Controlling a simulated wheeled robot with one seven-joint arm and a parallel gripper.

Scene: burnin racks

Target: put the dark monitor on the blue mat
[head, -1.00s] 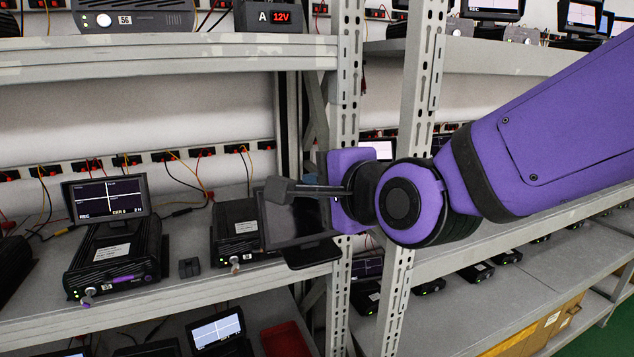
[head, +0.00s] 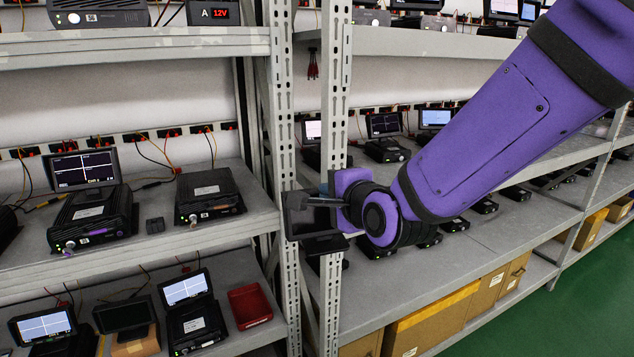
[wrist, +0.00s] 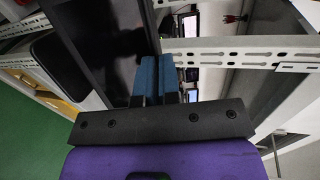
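The dark monitor (head: 302,217) has a black, unlit screen and a flat dark foot. My gripper (head: 322,201) is shut on its edge and holds it in the air in front of the rack uprights. In the wrist view the monitor's dark panel (wrist: 95,40) fills the upper left, with its rounded foot (wrist: 68,62) beside it. The blue finger pads (wrist: 157,76) are close together at the panel's edge. The blue mat is not in view.
The left rack's shelf (head: 150,255) holds recorder boxes, one with a lit monitor (head: 84,170). A red tray (head: 249,304) and another unlit monitor (head: 124,315) are on the shelf below. Perforated uprights (head: 336,100) stand close behind my gripper. Green floor (head: 560,310) is clear at right.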

